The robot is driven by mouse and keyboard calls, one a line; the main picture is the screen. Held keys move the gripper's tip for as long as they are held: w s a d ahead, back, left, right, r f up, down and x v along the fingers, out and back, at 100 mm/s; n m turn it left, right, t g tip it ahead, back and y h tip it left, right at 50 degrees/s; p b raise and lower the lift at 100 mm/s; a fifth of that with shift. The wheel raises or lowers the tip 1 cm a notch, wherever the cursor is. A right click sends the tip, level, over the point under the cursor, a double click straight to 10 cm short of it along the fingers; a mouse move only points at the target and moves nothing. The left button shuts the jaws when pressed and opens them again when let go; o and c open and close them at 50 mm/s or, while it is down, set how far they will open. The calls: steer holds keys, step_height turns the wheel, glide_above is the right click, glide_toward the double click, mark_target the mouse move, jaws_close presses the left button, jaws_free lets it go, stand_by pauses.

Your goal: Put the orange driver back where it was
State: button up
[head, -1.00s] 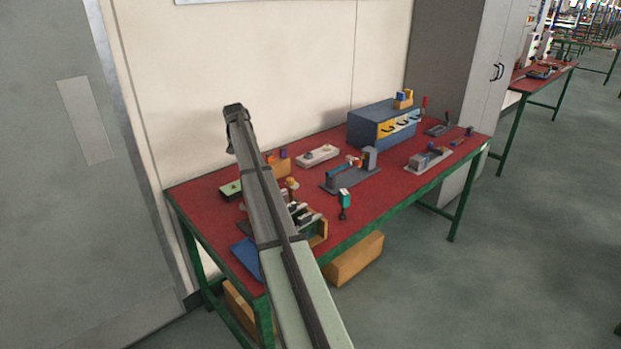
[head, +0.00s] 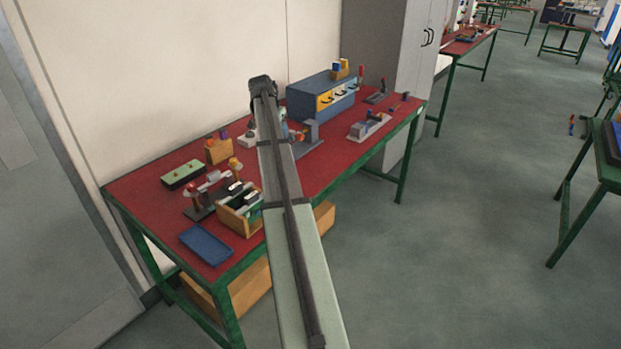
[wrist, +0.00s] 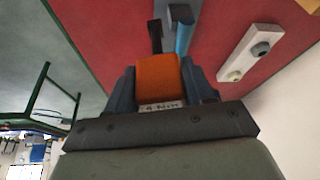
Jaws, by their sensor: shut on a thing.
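The orange driver (wrist: 157,76) shows in the wrist view as an orange block-like handle with a pale label reading about "4 N·m" at its near end. My gripper (wrist: 160,82) is shut on it, with one dark blue finger on each side. The driver's far end and tip are hidden or cannot be told from the dark parts beyond. In the head view my arm reaches over the red table (head: 142,190); the gripper and the driver are hidden behind it. The place the driver came from cannot be told from these frames.
Beyond the driver stand a grey fixture with a blue bar (wrist: 184,38) and a white two-knob block (wrist: 250,52). A blue cabinet (head: 305,101), a wooden rack (head: 243,222), a blue tray (head: 206,245) and a green-topped box (head: 183,174) stand on the table. The front right tabletop is fairly clear.

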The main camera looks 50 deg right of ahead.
steer(key=s+d+m+g, duration=0.1)
steer(key=s+d+m, duration=0.3)
steer(key=s, duration=0.7)
steer(key=shift+n, duration=0.7)
steer(key=shift+s+d+f, duration=0.1)
steer(key=shift+d+f, duration=0.05)
steer(key=shift+f, duration=1.4)
steer(key=shift+d+f, duration=0.2)
steer(key=shift+f, duration=1.3)
steer(key=shift+s+d+f, duration=0.1)
steer(key=shift+d+f, duration=0.05)
steer(key=shift+f, duration=1.4)
steer(key=shift+f, duration=0.1)
steer(key=o, duration=1)
steer(key=shift+o, duration=0.2)
steer(key=v, duration=1.2)
steer(key=shift+a, duration=0.1)
